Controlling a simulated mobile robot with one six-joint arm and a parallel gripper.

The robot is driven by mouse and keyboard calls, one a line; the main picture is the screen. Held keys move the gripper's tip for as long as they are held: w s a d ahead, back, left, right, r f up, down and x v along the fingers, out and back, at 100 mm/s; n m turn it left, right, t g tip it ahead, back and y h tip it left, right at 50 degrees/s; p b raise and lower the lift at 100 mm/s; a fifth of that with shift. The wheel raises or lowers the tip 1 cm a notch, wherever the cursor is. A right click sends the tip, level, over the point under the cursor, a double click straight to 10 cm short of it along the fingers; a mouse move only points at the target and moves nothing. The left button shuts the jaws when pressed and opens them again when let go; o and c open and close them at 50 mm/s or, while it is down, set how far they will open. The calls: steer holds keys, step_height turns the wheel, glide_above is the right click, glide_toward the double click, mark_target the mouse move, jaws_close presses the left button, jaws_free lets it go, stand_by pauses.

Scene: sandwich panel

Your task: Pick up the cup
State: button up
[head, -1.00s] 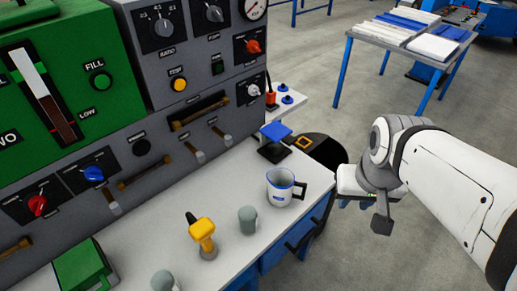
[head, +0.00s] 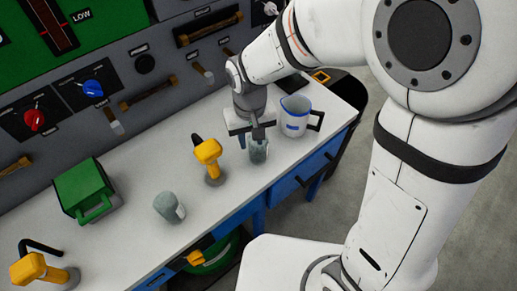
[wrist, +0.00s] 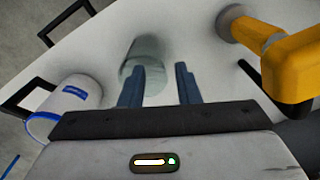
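A grey-green cup (head: 258,153) stands on the white counter, its upper part partly covered by my gripper in the head view. In the wrist view the cup (wrist: 143,55) shows just beyond the fingertips, nearer the left finger. My gripper (wrist: 158,72) is open, with a gap between its two dark blue fingers. In the head view my gripper (head: 258,134) is over the cup; I cannot tell whether it touches it. A second grey-green cup (head: 168,208) lies or leans farther left. A white mug with a blue rim (head: 295,117) stands just right of the gripper.
A yellow-headed tool (head: 208,158) stands close to the left of the cup, and another (head: 38,270) at the far left. A green box (head: 86,188) sits near the grey control panel (head: 150,62). The counter's front edge, with blue drawers (head: 305,178), is close by.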

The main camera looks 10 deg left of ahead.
mark_target(250, 158)
steer(key=f, duration=0.6)
steer(key=shift+a+f+b, duration=0.2)
steer(key=shift+b, duration=0.1)
jaws_close()
